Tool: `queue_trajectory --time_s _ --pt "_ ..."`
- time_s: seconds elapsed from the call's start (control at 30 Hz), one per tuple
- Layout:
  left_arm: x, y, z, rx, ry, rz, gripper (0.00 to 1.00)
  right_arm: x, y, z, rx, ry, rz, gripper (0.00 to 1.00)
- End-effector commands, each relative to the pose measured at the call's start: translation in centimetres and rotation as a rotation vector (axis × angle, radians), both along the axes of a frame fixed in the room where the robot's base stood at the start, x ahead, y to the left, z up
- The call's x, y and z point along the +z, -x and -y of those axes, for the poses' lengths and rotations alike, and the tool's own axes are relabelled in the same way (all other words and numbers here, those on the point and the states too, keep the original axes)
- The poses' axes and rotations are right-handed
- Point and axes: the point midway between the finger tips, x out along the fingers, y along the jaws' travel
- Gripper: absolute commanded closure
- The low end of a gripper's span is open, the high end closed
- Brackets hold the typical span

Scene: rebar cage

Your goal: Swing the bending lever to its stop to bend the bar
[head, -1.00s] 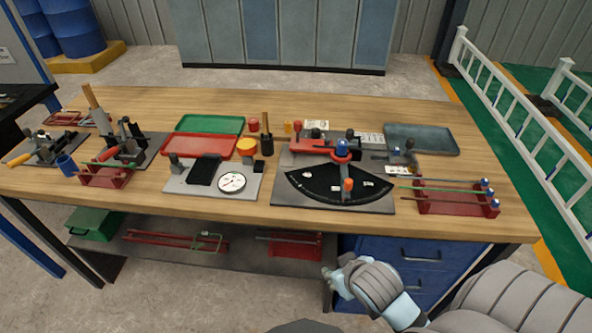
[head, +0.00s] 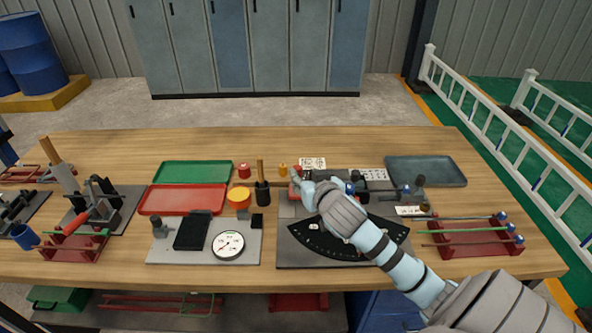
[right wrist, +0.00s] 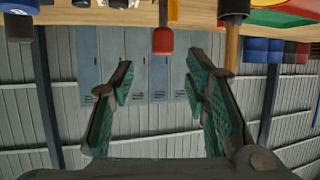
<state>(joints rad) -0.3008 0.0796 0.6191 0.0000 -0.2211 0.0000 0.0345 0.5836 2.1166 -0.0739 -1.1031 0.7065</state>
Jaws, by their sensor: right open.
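The bender's grey base plate (head: 290,254) lies on the bench, with a black fan-shaped scale (head: 310,239) on top. My right forearm and hand cover most of the bender, including its blue-topped pivot. A small red part (head: 297,170) shows beside my right gripper (head: 300,186). In the right wrist view, which appears upside down, my right gripper (right wrist: 159,88) is open with nothing between its fingers. A red knob on a dark stem (right wrist: 163,40) stands just beyond the fingertips, roughly in line with the gap. It looks like the lever's handle. My left gripper is out of view.
Left of the bender are a plate with a dial gauge (head: 228,245), a black holder with a wooden handle (head: 262,192) and a red tray (head: 184,200). A red rack with bars (head: 475,241) stands to the right. The bench front is clear.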

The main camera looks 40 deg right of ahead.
Motion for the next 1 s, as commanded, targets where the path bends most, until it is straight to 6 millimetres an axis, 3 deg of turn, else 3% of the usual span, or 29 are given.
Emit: queue_trajectory --time_s 0.1,0.23,0.5,0.63,0.9,1.0 --pt "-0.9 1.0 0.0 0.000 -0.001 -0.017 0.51 -1.7 -3.6 1.1 -0.001 -0.005 -0.003 0.57" --pt "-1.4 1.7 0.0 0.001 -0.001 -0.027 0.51 -2.7 -6.0 2.0 -0.002 -0.004 -0.006 0.57" --pt "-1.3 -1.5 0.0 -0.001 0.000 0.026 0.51 -3.3 -7.3 2.8 -0.004 -0.002 -0.010 0.57" --pt "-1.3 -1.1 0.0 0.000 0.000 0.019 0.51 -3.3 -7.3 2.8 -0.003 -0.001 -0.010 0.57" --pt "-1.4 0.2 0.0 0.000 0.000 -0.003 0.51 -3.3 -7.2 2.8 -0.004 -0.001 -0.010 0.99" --pt "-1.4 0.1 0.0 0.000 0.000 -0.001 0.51 -3.3 -7.2 2.8 -0.003 -0.001 -0.010 1.00"
